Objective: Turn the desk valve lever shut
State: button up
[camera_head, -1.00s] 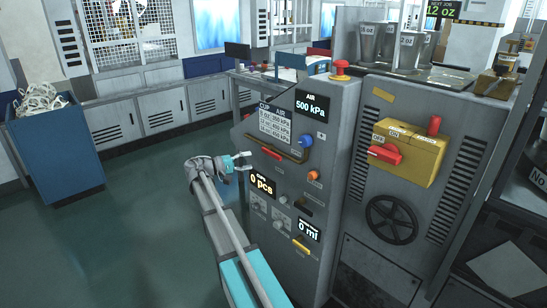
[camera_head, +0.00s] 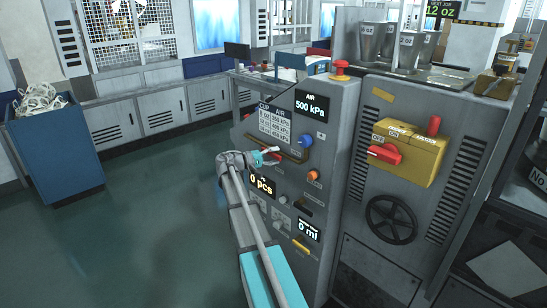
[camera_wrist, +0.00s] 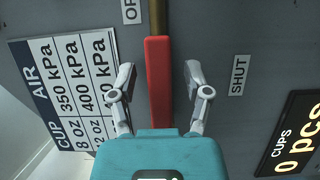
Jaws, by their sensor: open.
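The red valve lever (camera_wrist: 158,60) shows in the wrist view, lying in line with a brass pipe (camera_wrist: 158,16) on the grey panel. A SHUT label (camera_wrist: 238,75) is to its right; a label cut off at "OP" (camera_wrist: 131,10) is at upper left. My gripper (camera_wrist: 160,76) is open, with one finger on each side of the lever and visible gaps on both sides. The lever's near end is hidden behind the gripper body.
A blue knob (camera_head: 306,141) and an orange knob (camera_head: 313,176) are right of my gripper. The "0 pcs" display (camera_head: 262,186) is just below. A yellow switch box (camera_head: 410,152) with a red handle is on the cabinet further right.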

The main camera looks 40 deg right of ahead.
grip_shut()
jog(key=shift+a, duration=0.35)
jog(key=shift+d, duration=0.25)
jog(key=shift+s+d, duration=0.1)
jog(key=shift+d, duration=0.05)
